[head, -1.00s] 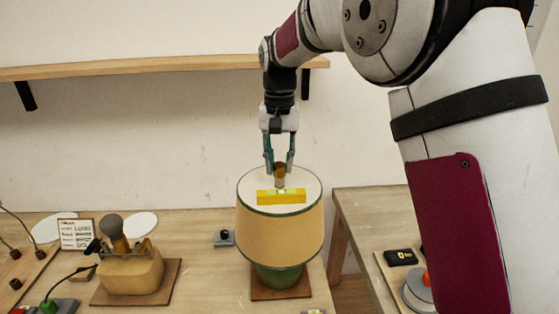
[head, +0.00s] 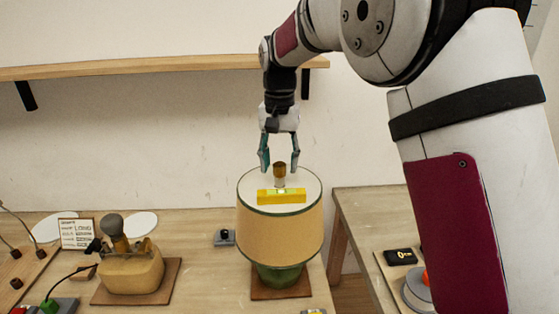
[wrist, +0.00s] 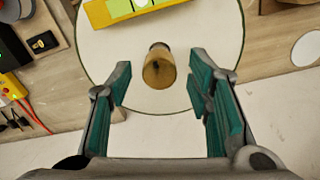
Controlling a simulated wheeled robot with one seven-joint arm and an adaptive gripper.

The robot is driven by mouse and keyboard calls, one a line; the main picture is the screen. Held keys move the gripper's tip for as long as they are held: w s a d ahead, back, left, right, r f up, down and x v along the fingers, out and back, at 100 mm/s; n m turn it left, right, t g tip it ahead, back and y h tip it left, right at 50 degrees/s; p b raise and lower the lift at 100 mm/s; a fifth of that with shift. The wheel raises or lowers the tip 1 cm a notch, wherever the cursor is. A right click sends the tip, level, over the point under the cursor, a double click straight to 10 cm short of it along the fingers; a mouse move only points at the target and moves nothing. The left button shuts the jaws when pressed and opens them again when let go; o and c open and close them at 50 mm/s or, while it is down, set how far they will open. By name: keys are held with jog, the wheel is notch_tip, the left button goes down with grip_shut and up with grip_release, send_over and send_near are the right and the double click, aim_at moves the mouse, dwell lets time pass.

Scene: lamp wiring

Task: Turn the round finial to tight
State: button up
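The round finial (head: 280,170) is a small brown knob on a pale stem, standing upright at the top of the lampshade (head: 282,236). In the wrist view the finial (wrist: 158,68) shows from above over the shade's white top (wrist: 110,62). The shade sits on a green lamp base (head: 280,274). A yellow level (head: 281,196) lies on the shade's top in front of the finial. My gripper (head: 279,168) is open, with its green-padded fingers either side of the finial and clear of it. In the wrist view the gripper (wrist: 160,84) holds nothing.
A second, tan lamp base (head: 132,273) with a grey-topped fitting stands on a board to the left. A small switch box (head: 224,238) lies left of the shade. A shelf (head: 170,66) runs along the wall behind. A side table (head: 372,212) stands at right.

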aim_at(279, 164)
notch_tip(279, 164, up, 12)
dwell(0.6)
jog(key=s+d+r+n+t, duration=0.1)
jog(key=s+d+r, duration=0.1)
jog(key=s+d, duration=0.45)
jog(key=s+d+r+t, duration=0.2)
jog(key=s+d, duration=0.2)
jog(key=s, duration=0.5)
jog(key=s+d+f+n+t, duration=0.1)
jog(key=s+f, duration=0.3)
jog(key=s, duration=0.4)
jog(key=s+d+f+n+t, duration=0.1)
jog(key=s+d+f, duration=0.2)
jog(key=s+f, duration=0.2)
jog(key=s, duration=0.3)
jog(key=shift+s+d+f+t, duration=0.2)
jog(key=shift+s+f+t, duration=0.05)
jog(key=shift+f+t, duration=0.05)
